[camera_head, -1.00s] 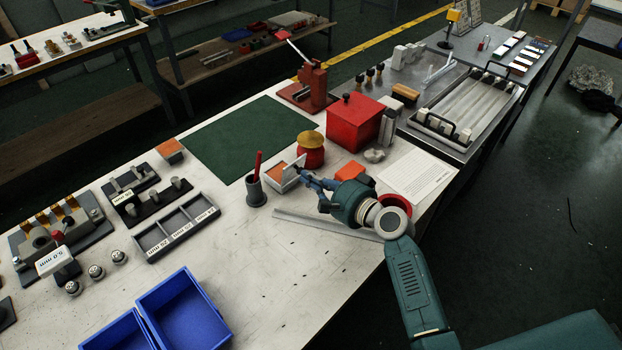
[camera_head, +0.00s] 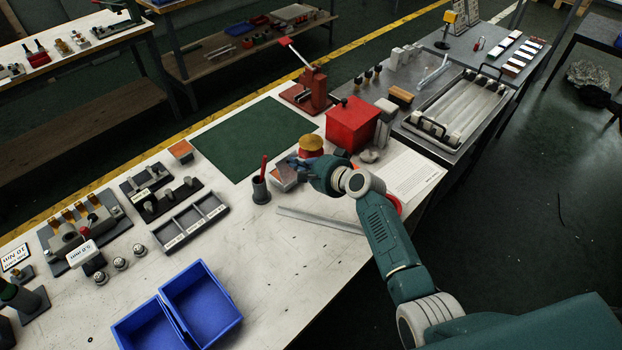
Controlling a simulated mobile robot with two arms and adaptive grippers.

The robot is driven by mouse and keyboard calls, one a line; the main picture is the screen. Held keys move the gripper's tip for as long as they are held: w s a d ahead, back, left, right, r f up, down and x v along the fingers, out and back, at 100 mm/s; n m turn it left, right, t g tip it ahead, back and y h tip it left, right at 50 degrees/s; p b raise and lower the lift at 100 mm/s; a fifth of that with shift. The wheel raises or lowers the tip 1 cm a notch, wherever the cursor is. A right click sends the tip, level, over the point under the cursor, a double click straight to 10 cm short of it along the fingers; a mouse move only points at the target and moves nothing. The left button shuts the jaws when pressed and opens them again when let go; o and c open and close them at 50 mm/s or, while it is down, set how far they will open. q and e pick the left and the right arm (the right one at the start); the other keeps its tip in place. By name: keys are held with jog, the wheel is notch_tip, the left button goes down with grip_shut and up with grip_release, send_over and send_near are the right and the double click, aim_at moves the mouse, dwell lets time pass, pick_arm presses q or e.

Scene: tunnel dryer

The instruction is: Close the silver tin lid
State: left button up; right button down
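The small silver tin (camera_head: 283,180) with an orange-brown inside stands on the white bench, between the pen cup and the red pot with a yellow top. My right gripper (camera_head: 298,163) is at the tin's far right edge, beside the red pot. The gripper and wrist hide part of the tin, and I cannot make out the lid's angle. The fingers are small and dark here; whether they are open or shut does not show. My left gripper is not in view.
A dark pen cup (camera_head: 261,190) with a red pen stands just left of the tin. The red pot (camera_head: 311,146) and a red box (camera_head: 352,124) are behind my wrist. A flat metal bar (camera_head: 320,220) lies in front. The green mat (camera_head: 253,138) is clear.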

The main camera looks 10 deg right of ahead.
aim_at(287, 161)
jog(key=shift+w+a+r, duration=0.2)
jog(key=shift+w+a, duration=0.2)
jog(key=shift+w, duration=0.2)
jog(key=shift+w+a+r+p, duration=0.3)
jog(key=shift+w+a+p, duration=0.1)
jog(key=shift+w+p, duration=0.15)
jog(key=shift+w+a+g, duration=0.15)
jog(key=shift+w+g, duration=0.15)
jog(key=shift+g, duration=0.1)
jog(key=shift+w+a+f+g+h, duration=0.2)
jog(key=shift+f+g+h, duration=0.1)
jog(key=shift+g+h, duration=0.1)
jog(key=shift+w+a+f+p, duration=0.15)
jog(key=shift+w+a+p, duration=0.05)
jog(key=shift+w+p, duration=0.1)
jog(key=shift+w+a+f, duration=0.25)
jog(key=shift+w+a, duration=0.1)
jog(key=shift+w, duration=0.2)
jog(key=shift+w+a, duration=0.2)
jog(key=shift+w, duration=0.1)
jog(key=shift+w+a+f+g+h+b, duration=0.5)
jog(key=shift+w+f+g+h+b, duration=0.35)
jog(key=shift+g, duration=0.35)
jog(key=shift+f, duration=0.2)
jog(key=shift+w+a+b, duration=0.1)
jog(key=shift+b, duration=0.35)
jog(key=shift+w+a+f, duration=0.1)
jog(key=shift+f, duration=0.05)
